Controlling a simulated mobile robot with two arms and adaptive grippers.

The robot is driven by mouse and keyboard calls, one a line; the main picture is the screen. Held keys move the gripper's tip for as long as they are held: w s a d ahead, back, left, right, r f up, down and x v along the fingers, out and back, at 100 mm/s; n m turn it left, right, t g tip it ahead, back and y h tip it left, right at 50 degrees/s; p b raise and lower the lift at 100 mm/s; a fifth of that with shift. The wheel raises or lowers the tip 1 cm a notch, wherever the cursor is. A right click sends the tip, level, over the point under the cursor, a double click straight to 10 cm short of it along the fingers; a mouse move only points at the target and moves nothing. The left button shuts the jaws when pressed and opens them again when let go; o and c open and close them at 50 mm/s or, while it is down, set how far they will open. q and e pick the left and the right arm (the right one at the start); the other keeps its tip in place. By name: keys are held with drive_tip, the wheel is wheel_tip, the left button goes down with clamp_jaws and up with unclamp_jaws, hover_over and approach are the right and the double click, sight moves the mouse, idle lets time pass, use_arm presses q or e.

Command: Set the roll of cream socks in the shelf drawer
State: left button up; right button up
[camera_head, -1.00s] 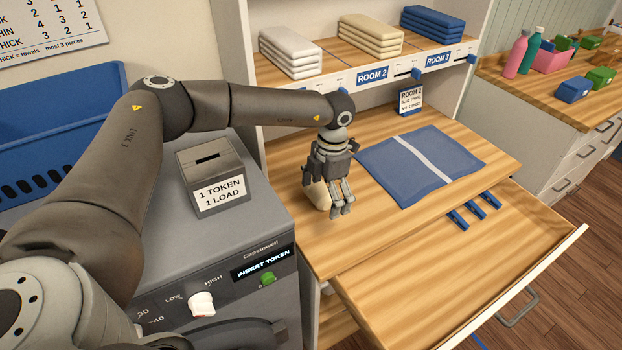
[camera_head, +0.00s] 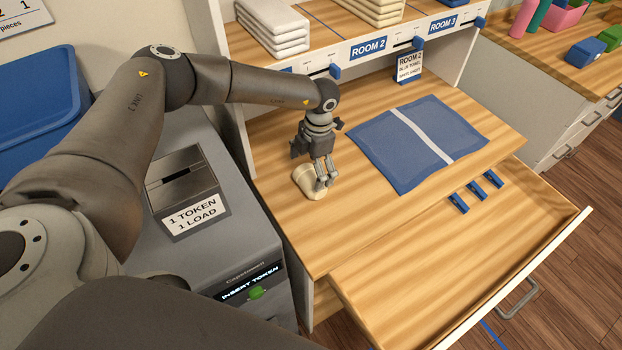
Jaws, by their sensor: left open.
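The roll of cream socks (camera_head: 306,184) lies on the wooden shelf top, left of the blue towel. My left gripper (camera_head: 325,182) is open with its fingers pointing down at the right side of the roll and partly in front of it. I cannot tell whether they touch it. The shelf drawer (camera_head: 455,262) is pulled out below the shelf top, with its pale front and grey handle at the lower right. My right gripper is not in view.
A blue towel with a white stripe (camera_head: 418,143) lies flat on the shelf top. Several blue clips (camera_head: 476,190) lie at the back of the drawer, whose floor is otherwise bare. The token box (camera_head: 185,190) stands on the grey machine at left. Folded towels (camera_head: 272,27) sit above.

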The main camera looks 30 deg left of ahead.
sight(311, 175)
use_arm(q)
wheel_tip(311, 175, down, 3)
drive_tip(key=shift+s+d+f+p, duration=0.1)
drive_tip(key=shift+s+f+p, duration=0.1)
drive_tip(key=shift+p, duration=0.5)
drive_tip(key=shift+f, duration=0.25)
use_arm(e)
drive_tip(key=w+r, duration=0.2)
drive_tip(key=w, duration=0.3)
use_arm(q)
drive_tip(key=shift+f, duration=0.2)
drive_tip(key=shift+c, duration=1)
drive_tip(key=c, duration=0.5)
drive_tip(key=shift+r, duration=0.1)
drive_tip(key=shift+c, duration=0.4)
drive_tip(key=shift+w+r, duration=0.1)
drive_tip(key=shift+r, duration=0.4)
drive_tip(key=w+d+r+b, duration=0.3)
drive_tip(key=d+r+b, duration=0.5)
drive_tip(key=d+r, duration=0.4)
drive_tip(key=shift+w+d, duration=0.35)
drive_tip(key=shift+d, duration=0.4)
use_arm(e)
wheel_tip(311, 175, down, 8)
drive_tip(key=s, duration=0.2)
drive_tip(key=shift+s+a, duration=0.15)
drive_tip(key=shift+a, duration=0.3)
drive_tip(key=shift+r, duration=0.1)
